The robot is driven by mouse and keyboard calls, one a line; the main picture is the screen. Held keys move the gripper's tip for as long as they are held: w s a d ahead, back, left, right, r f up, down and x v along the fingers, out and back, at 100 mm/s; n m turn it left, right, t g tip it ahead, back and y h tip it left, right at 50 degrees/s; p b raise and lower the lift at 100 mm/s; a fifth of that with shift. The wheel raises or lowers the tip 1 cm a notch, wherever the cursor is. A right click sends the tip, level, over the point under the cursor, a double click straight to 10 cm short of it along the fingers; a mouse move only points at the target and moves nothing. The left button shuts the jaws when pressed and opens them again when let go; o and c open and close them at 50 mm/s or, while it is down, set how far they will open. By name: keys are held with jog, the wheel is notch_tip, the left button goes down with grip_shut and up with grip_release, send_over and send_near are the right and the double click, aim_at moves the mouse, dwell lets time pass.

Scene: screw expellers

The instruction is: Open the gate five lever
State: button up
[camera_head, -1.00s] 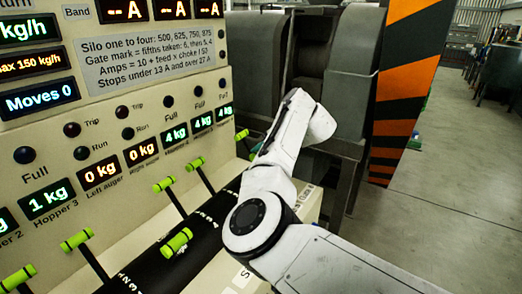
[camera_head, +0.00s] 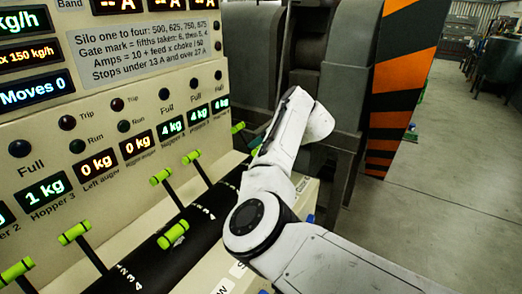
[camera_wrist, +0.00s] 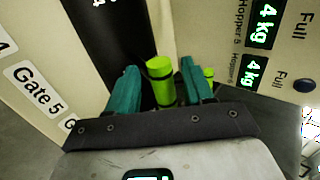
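A lever with a bright green cylindrical handle (camera_wrist: 162,82) stands between the two teal fingers of my gripper (camera_wrist: 161,88) in the wrist view. A "Gate 5" label (camera_wrist: 38,90) is on the pale panel to its left. The fingers are apart, one on each side of the handle, with narrow dark gaps showing; I cannot tell whether either touches it. In the head view my white arm reaches toward the far end of the lever row and hides most of the gripper. A green handle (camera_head: 237,128) shows just left of the arm there.
Other green-handled levers (camera_head: 160,177) line the dark scale strip (camera_head: 130,272) at left. A second green handle (camera_wrist: 208,72) is close behind the right finger. The panel's display (camera_head: 37,92) reads "Moves 0". Dark machinery (camera_head: 345,75) stands behind; the floor at right is open.

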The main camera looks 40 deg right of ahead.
jog(key=b+v, duration=0.1)
jog(key=v, duration=1)
jog(key=shift+b, duration=0.3)
jog(key=s+f+n+g+h, duration=0.5)
jog(key=s+f, duration=1)
jog(key=f, duration=0.5)
jog(key=s+a+f+n+g, duration=0.1)
jog(key=s+a+f+n, duration=0.3)
jog(key=s+a+f, duration=0.3)
jog(key=s+a+f+n+g+y, duration=0.1)
jog(key=s+a+f+n+g, duration=0.1)
jog(key=s+a+f+n, duration=0.2)
jog(key=s+a+f, duration=0.1)
jog(key=s+a, duration=0.2)
jog(key=s, duration=0.3)
jog(key=s+a+f, duration=0.2)
jog(key=s+a, duration=0.2)
jog(key=s, duration=0.3)
jog(key=shift+a+n, duration=0.2)
jog(key=shift+n, duration=0.1)
jog(key=shift+w, duration=0.1)
dwell(0.6)
